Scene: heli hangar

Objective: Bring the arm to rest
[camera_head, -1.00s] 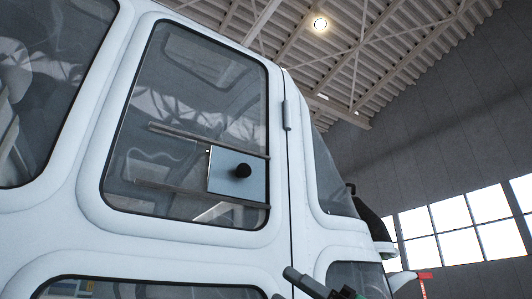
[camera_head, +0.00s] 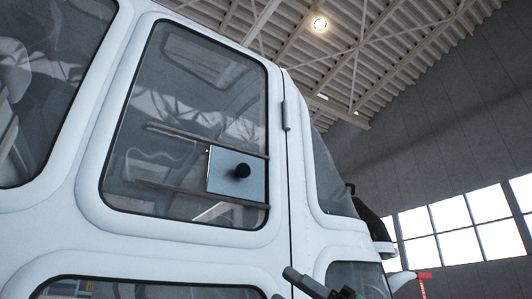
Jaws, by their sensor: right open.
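A dark grey rod-like part with a bit of green, which I take for the end of my right gripper (camera_head: 322,286), shows at the bottom edge, in front of the white helicopter body (camera_head: 245,258). Most of it and its arm are cut off by the frame. I cannot see anything held in it, and whether it touches the body cannot be told. My left gripper is not in view.
The helicopter side fills the left and middle. Its door window (camera_head: 190,95) has a sliding pane with a black knob (camera_head: 242,171). A dark hinge (camera_head: 286,115) sits beside it. Bright hangar windows (camera_head: 455,243) and a lamp (camera_head: 320,24) lie far off.

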